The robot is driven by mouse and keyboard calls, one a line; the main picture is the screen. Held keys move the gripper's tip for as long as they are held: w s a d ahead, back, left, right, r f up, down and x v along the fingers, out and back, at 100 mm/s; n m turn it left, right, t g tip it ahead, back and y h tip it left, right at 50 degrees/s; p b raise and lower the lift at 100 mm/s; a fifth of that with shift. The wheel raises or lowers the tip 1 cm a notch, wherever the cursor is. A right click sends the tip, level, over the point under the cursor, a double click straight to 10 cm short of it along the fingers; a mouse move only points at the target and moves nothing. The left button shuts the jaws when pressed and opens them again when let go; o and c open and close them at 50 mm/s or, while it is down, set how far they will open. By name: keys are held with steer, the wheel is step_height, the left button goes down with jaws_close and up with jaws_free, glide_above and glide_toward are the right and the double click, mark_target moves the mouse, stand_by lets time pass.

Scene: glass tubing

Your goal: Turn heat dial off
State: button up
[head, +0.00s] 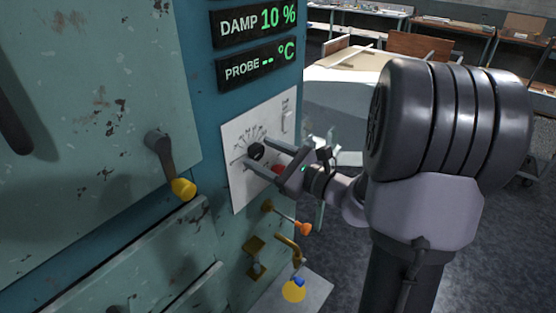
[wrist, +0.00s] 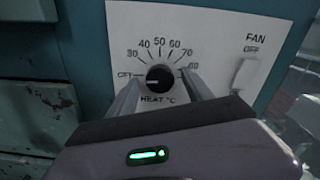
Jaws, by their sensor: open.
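The black heat dial (wrist: 159,77) sits on a white panel (wrist: 205,40) marked from OFF at the left through 30 to 80. A small pale mark on the dial shows at its left side, toward OFF. My gripper (head: 259,152) is open, with one finger on each side of the dial (head: 256,151). In the wrist view the fingers reach up to the left and right of the dial, with a slim gap seeming to show. I cannot tell whether either finger touches it.
A white fan switch (wrist: 245,73) stands right of the dial, under its own OFF label. Below the panel are an orange-tipped lever (head: 303,229) and a brass valve (head: 256,262). A yellow-tipped door handle (head: 182,188) juts out at left. Displays (head: 258,68) hang above.

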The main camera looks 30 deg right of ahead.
steer(key=p+v, duration=0.1)
steer(key=v, duration=1.6)
steer(key=s+a+f+n+g+h+b, duration=0.1)
steer(key=s+a+n+g, duration=0.1)
steer(key=a+n, duration=0.6)
steer(key=s+a+f+n+g+h+b, duration=0.1)
steer(key=s+a+f+n+g+b, duration=0.1)
steer(key=a+n+g, duration=0.3)
steer(key=s+a+f+n+g+h+b, duration=0.1)
steer(key=a+n+g, duration=0.3)
steer(key=a+n, duration=0.7)
steer(key=shift+s+f+h, duration=0.35)
steer(key=shift+s+h, duration=0.25)
steer(key=shift+s, duration=0.25)
